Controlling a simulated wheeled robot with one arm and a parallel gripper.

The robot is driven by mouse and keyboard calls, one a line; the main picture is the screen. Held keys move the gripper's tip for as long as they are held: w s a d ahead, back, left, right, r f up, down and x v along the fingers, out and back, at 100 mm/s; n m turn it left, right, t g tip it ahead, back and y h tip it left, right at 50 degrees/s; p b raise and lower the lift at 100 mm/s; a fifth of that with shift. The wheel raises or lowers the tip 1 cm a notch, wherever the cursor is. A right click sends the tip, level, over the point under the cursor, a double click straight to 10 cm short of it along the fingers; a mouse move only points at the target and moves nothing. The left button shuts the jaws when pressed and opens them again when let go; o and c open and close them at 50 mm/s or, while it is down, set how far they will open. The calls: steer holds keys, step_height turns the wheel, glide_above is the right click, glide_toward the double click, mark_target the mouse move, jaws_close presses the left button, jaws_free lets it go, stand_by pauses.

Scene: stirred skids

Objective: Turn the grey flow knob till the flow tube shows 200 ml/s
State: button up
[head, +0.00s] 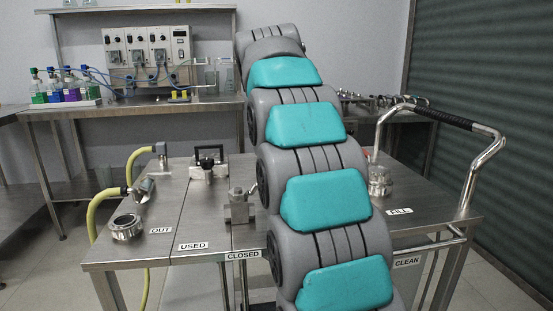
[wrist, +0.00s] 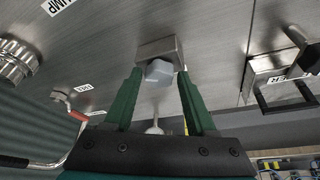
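The grey knob (wrist: 158,71) shows in the wrist view as a faceted grey piece on the face of a metal block (wrist: 157,48). My gripper (wrist: 160,74) has its two green fingers one on each side of the knob. The fingers look open, with a small gap on either side; I cannot tell any contact. The gripper is hidden behind my arm in the head view, and so is the knob. I cannot make out a flow tube or its reading in either view.
The steel table carries a small metal valve block (head: 238,207) by the CLOSED label, a black-handled fitting (head: 209,163), a round OUT fitting (head: 126,227) and yellow hoses (head: 98,208). A push handle (head: 487,155) rises at right. A bench with pumps (head: 148,55) stands behind.

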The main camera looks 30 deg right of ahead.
steer(key=shift+o, duration=1)
steer(key=shift+r, duration=0.1)
steer(key=p+v, duration=0.2)
steer(key=v, duration=0.5)
steer(key=shift+r, duration=0.3)
steer(key=shift+s, duration=0.1)
